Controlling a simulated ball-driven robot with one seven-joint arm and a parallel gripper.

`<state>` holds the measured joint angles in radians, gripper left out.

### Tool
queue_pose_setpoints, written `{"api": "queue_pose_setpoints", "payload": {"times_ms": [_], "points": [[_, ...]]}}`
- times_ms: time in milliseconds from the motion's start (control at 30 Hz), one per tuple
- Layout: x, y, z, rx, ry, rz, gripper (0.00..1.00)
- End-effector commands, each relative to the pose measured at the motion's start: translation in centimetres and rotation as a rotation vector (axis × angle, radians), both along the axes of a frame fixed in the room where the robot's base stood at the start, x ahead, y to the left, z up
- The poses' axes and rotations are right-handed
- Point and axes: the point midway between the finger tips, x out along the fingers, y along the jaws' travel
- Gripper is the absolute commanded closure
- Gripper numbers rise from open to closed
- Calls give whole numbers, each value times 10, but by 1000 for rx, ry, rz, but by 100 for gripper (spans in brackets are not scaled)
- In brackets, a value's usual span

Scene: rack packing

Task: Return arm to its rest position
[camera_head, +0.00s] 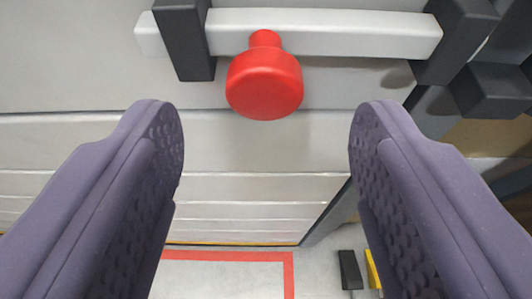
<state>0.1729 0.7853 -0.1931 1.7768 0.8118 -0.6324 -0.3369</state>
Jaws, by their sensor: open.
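My gripper (266,140) is open and empty. Its two purple, textured fingers stand wide apart on the left and right of the view. A red knob (264,84) is ahead of the fingertips, near the top middle, and no finger touches it. The knob sits on a light grey bar (340,32) that runs across dark brackets. One dark bracket (186,40) is left of the knob and another (455,40) is at the right.
A pale panelled surface (255,155) lies behind the bar. Below it is the grey floor with a red line (230,255). A small black object (350,270) and a yellow one (372,268) are at the lower right. The space between the fingers is clear.

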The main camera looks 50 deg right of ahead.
Motion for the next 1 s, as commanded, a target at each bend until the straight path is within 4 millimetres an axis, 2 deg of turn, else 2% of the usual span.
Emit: {"api": "queue_pose_setpoints", "payload": {"times_ms": [100,267,633,733,767,867,967,1000], "points": [[-11,14,9,0,1,0,38],[-19,21,12,0,0,-1,38],[-19,21,11,0,0,-1,38],[-14,25,19,8,-11,14,38],[-10,29,25,15,-19,28,38],[12,51,64,54,-67,112,38],[36,91,131,103,-130,250,38],[42,109,163,119,-152,313,38]]}}
